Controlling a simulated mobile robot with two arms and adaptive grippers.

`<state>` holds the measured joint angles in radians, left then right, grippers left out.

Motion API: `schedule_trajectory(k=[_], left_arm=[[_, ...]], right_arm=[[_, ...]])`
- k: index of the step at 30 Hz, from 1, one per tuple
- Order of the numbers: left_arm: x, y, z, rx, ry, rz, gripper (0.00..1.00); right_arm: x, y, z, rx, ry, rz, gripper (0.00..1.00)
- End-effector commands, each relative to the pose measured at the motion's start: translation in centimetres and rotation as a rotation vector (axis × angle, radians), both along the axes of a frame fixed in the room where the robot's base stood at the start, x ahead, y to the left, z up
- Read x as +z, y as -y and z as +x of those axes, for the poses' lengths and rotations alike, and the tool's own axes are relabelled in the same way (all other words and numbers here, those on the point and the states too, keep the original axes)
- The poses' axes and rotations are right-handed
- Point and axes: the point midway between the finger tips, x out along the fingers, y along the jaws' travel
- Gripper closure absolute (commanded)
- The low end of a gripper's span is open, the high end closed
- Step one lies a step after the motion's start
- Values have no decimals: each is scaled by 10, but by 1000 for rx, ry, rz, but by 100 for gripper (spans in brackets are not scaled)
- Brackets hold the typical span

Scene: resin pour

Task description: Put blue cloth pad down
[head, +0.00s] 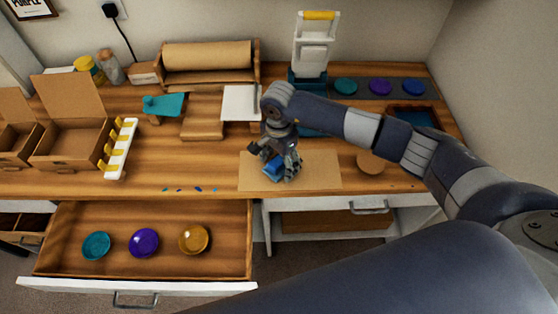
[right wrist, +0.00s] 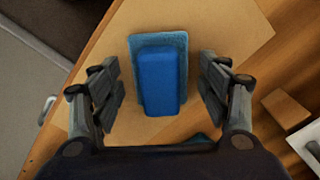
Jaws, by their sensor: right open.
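The blue cloth pad (right wrist: 163,80) is a bright blue block on a flatter, paler blue base. It lies on a tan sheet (head: 315,170) on the workbench. In the head view the pad (head: 273,168) is partly hidden by my right gripper (head: 279,172). In the right wrist view the fingers of my right gripper (right wrist: 162,88) stand apart on either side of the pad, with a gap on both sides. My left gripper is not in the head view.
An open drawer (head: 150,285) below the bench holds teal, purple and amber dishes. Cardboard boxes (head: 72,140) and a white rack (head: 121,150) stand at left. A round wooden disc (head: 370,163) lies right of the sheet. Small coloured bits (head: 190,189) lie near the front edge.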

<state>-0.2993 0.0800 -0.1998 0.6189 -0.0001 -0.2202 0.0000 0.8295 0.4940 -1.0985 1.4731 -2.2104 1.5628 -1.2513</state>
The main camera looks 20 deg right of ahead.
Motion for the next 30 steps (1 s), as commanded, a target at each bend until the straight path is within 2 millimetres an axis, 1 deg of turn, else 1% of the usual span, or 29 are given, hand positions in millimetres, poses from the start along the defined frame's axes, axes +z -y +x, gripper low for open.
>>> schedule_trajectory(k=[5,7,11,18,21,25,30], left_arm=[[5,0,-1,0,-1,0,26],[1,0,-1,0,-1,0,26],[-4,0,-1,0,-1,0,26],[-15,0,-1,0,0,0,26],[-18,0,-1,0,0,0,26],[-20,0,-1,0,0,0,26],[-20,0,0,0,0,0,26]], right_arm=[[4,0,0,0,0,0,30],[10,0,1,0,3,1,30],[35,0,2,2,7,0,30],[87,0,2,1,6,0,30],[104,0,1,1,4,0,30],[117,0,1,0,1,0,30],[123,0,0,-1,-1,0,30]])
